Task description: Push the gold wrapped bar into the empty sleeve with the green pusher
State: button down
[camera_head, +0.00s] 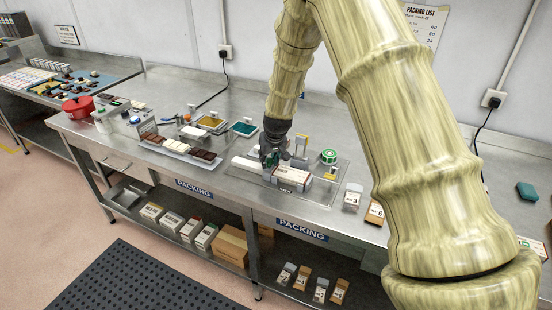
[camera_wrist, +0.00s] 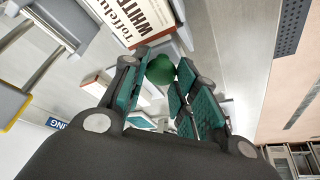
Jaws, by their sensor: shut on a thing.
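My gripper (camera_head: 273,158) is low over the grey packing tray (camera_head: 322,193) on the steel bench. In the wrist view its teal-padded fingers (camera_wrist: 165,95) are closed around a rounded green knob, which looks like the green pusher (camera_wrist: 160,69). A white sleeve with a brown label (camera_head: 292,177) lies just right of the gripper. A plain white long piece (camera_head: 246,164) lies left of the gripper. I cannot make out the gold wrapped bar; the gripper may hide it.
A round green-topped item (camera_head: 329,156) stands behind the sleeve. Small packs (camera_head: 352,197) stand at the right.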

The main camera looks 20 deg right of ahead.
jog(key=shift+s+d, duration=0.1)
jog(key=shift+d, duration=0.05)
jog(key=c, duration=1.5)
grip_release()
jog(key=shift+c, duration=0.2)
jog(key=o, duration=0.4)
jog(key=shift+s+d, duration=0.15)
jog(key=shift+a+r, duration=0.15)
jog(key=shift+a, duration=0.05)
jog(key=v, duration=1.1)
jog(key=shift+s+d+r, duration=0.1)
jog(key=shift+d+r, duration=0.1)
jog(key=shift+r, duration=0.2)
